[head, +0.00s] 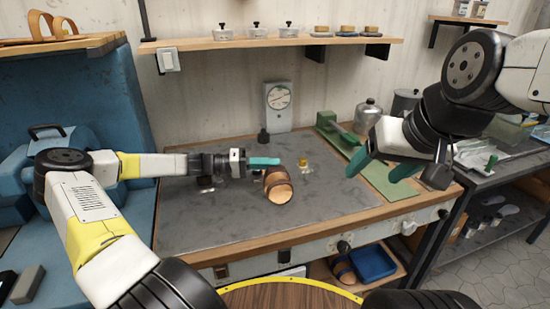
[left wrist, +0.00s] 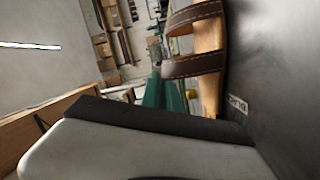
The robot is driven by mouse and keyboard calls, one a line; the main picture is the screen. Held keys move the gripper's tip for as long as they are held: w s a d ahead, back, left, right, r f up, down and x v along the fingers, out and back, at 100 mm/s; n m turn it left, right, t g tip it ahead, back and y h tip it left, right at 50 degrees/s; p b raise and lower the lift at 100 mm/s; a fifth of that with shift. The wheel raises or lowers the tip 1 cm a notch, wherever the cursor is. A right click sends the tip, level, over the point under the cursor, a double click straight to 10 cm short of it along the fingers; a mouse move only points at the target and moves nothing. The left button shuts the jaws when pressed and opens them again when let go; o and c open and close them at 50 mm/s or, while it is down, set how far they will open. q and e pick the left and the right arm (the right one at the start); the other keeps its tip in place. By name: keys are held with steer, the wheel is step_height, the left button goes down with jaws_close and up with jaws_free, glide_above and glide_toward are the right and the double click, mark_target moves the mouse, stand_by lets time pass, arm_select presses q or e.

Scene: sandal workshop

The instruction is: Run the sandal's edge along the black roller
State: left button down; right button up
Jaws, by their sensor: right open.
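A sandal (head: 278,187) with a tan sole and brown straps is at the middle of the grey bench top; it also shows close up in the left wrist view (left wrist: 208,45). My left gripper (head: 265,162), with teal fingers, is at the sandal's far end in the head view. In the left wrist view its fingers (left wrist: 165,95) are beside the strap; I cannot tell whether they grip it. My right gripper (head: 382,162) is open and empty above the green mat. A small black piece (head: 263,137) stands below the dial; I cannot tell whether it is the roller.
A dial gauge (head: 278,105) stands at the wall. A green tool (head: 338,133) and a metal pot (head: 367,115) are at the back right. A small yellow item (head: 303,163) is right of the sandal. The bench's front left is clear.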

arm_select(q)
steer(key=shift+w+a+f, duration=0.1)
steer(key=shift+w+a, duration=0.05)
steer(key=shift+w, duration=0.2)
steer(key=shift+w+a, duration=0.15)
steer(key=shift+w, duration=0.15)
steer(key=shift+f, duration=0.1)
steer(key=shift+a, duration=0.2)
stand_by(0.9)
steer(key=shift+w+a+f, duration=0.1)
steer(key=shift+w, duration=0.25)
steer(key=shift+w+f, duration=0.1)
steer(key=shift+w, duration=0.35)
stand_by(0.4)
